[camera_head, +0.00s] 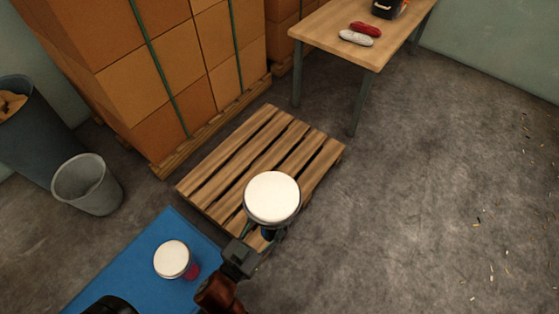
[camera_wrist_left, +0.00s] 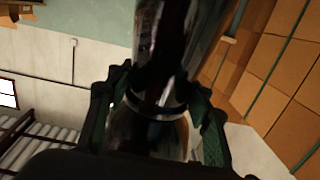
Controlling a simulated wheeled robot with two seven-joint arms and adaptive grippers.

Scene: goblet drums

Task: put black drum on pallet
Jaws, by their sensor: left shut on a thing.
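The black drum (camera_head: 272,198) shows its round white head in the head view, with a dark rim and body below. My left gripper (camera_head: 258,237) is shut around the drum's narrow part. In the left wrist view, the shiny dark drum body (camera_wrist_left: 165,45) stands between the two green-black fingers of the gripper (camera_wrist_left: 157,110). The wooden slatted pallet (camera_head: 225,180) lies on the floor, and the drum overlaps its near right part in the picture. I cannot tell how high the drum is above the slats. My right gripper is not in view.
A red drum with a white head (camera_head: 172,260) stands on a blue surface (camera_head: 120,262) at lower left. Stacked boxes (camera_head: 165,75) stand behind the pallet. Two bins (camera_head: 87,185) are at left. A wooden table (camera_head: 335,30) is behind right. The floor at right is mostly clear.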

